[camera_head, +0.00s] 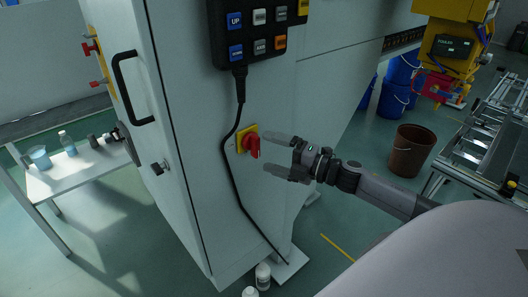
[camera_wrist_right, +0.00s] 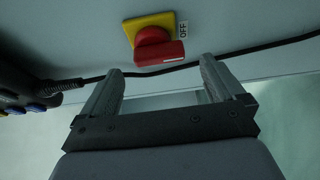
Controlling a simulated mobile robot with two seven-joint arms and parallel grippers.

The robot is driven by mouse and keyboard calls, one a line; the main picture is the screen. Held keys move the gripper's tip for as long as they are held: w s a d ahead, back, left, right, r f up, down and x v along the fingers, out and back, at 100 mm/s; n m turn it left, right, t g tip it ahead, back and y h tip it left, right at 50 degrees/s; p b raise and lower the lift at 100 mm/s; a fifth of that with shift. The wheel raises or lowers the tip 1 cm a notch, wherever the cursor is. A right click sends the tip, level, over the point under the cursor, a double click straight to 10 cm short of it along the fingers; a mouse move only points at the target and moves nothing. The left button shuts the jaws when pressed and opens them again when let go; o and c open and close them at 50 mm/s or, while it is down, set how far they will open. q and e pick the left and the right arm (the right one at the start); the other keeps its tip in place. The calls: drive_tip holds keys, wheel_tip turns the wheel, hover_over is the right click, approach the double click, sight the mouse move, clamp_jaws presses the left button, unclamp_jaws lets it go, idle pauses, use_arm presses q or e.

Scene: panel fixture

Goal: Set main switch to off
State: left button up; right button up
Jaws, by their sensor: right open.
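The main switch (camera_head: 250,145) is a red rotary handle on a yellow square plate, on the side of the grey cabinet. In the right wrist view the red handle (camera_wrist_right: 158,50) sits in front of the yellow plate, with an "OFF" label (camera_wrist_right: 183,30) to the plate's right. A white mark shows near the right end of the handle. My right gripper (camera_head: 268,153) is open, its fingers pointing at the switch from the right. In the wrist view its two fingertips (camera_wrist_right: 160,66) are spread below the handle, with nothing between them. My left gripper is not in view.
A black button pendant (camera_head: 262,30) hangs above the switch, its black cable (camera_head: 236,140) running down left of the switch. A black door handle (camera_head: 128,85) sticks out at left. A brown bucket (camera_head: 410,150) and conveyor stand at right. A small table (camera_head: 75,168) stands at left.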

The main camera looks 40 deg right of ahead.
drive_tip(key=shift+v, duration=1.6)
drive_tip(key=shift+a, duration=0.1)
drive_tip(key=s+a+f+m+g+h, duration=0.5)
drive_tip(key=s+a+f+m+h, duration=0.1)
drive_tip(key=s+a+f+m, duration=1.2)
wheel_tip(320, 180, down, 4)
drive_tip(key=s+m, duration=0.1)
drive_tip(key=m, duration=0.2)
drive_tip(key=shift+g, duration=0.3)
drive_tip(key=shift+s+a+r, duration=0.1)
drive_tip(key=shift+r, duration=0.05)
